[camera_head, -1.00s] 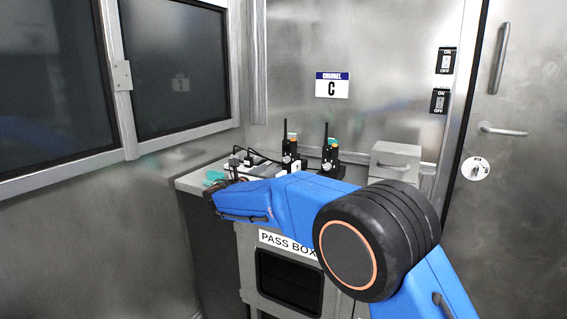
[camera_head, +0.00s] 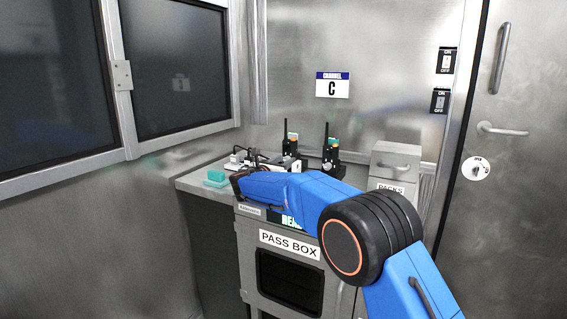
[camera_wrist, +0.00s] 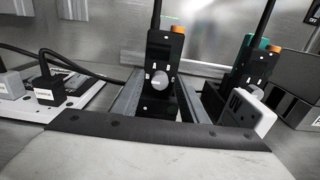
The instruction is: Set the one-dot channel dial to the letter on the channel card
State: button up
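Two black handheld radios stand on the counter: the left radio (camera_head: 290,143) and the right radio (camera_head: 330,150). In the wrist view the left radio (camera_wrist: 165,50) is straight ahead, with a round grey dial (camera_wrist: 160,81) on its face. The right radio (camera_wrist: 246,72) is partly hidden by a white piece. Dot marks are too small to tell. My gripper (camera_wrist: 160,90) is open, its two fingers on either side of the dial, apparently empty.
A white panel with plugs and black cables (camera_wrist: 62,98) lies left of the radios. A teal block (camera_head: 215,178) sits at the counter's left end. A grey drawer box (camera_head: 395,160) stands right of the radios. The pass box (camera_head: 290,245) is below.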

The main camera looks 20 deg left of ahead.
grip_shut()
jog(key=shift+m, duration=0.4)
jog(key=m, duration=0.5)
jog(key=shift+d, duration=0.1)
jog(key=m, duration=0.6)
jog(key=shift+f+m, duration=0.15)
jog(key=shift+m, duration=0.15)
grip_release()
